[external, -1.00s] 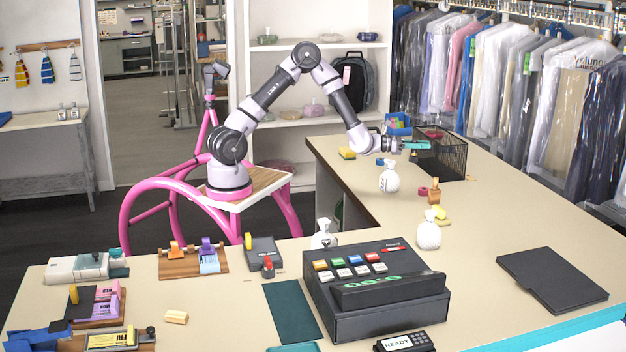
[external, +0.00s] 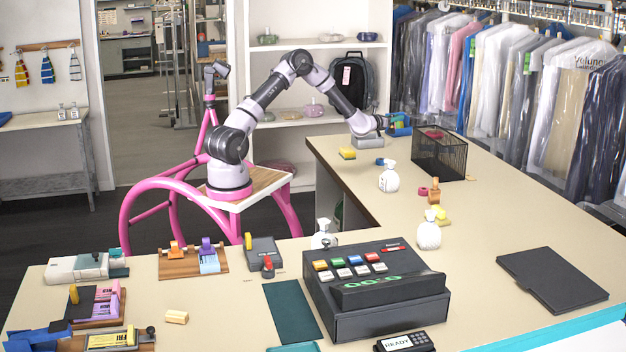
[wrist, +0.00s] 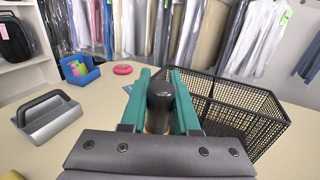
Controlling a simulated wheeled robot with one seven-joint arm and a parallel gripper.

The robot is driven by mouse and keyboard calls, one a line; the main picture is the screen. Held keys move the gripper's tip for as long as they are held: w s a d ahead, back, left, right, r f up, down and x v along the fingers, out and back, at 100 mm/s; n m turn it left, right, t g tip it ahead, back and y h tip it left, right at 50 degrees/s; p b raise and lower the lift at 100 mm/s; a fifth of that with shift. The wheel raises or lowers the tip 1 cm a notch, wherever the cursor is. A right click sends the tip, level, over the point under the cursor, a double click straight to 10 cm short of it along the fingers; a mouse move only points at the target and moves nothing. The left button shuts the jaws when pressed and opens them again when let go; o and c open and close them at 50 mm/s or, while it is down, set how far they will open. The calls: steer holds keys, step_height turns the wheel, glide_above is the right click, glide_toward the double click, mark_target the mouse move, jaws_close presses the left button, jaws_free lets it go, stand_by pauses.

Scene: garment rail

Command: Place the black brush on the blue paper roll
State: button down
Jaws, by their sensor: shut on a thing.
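My gripper (wrist: 160,88) has green fingers closed on the black brush (wrist: 160,98), which stands between them in the wrist view with its dark rounded end up and a tan part lower down. In the external view my gripper (external: 401,130) is above the far end of the counter, left of the wire basket; the brush cannot be made out there.
A black wire basket (wrist: 245,112) stands close right of the gripper. A grey caddy (wrist: 48,116) and a blue bin (wrist: 82,70) are to the left, with a red ring (wrist: 122,69) beyond. A yellow sponge (external: 347,153) and white spray bottle (external: 389,177) stand nearer in the external view.

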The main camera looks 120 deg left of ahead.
steer(key=s+a+n+g, duration=0.2)
steer(key=s+a, duration=0.3)
steer(key=s, duration=0.2)
steer(key=shift+y, duration=0.4)
steer(key=shift+w+d+f, duration=0.1)
steer(key=shift+d+f, duration=0.05)
steer(key=shift+f, duration=7.35)
steer(key=shift+f, duration=0.15)
steer(key=c, duration=0.7)
jaws_free()
steer(key=shift+o, duration=0.2)
steer(key=shift+r, duration=0.2)
steer(key=v, duration=1.2)
steer(key=shift+w, duration=0.1)
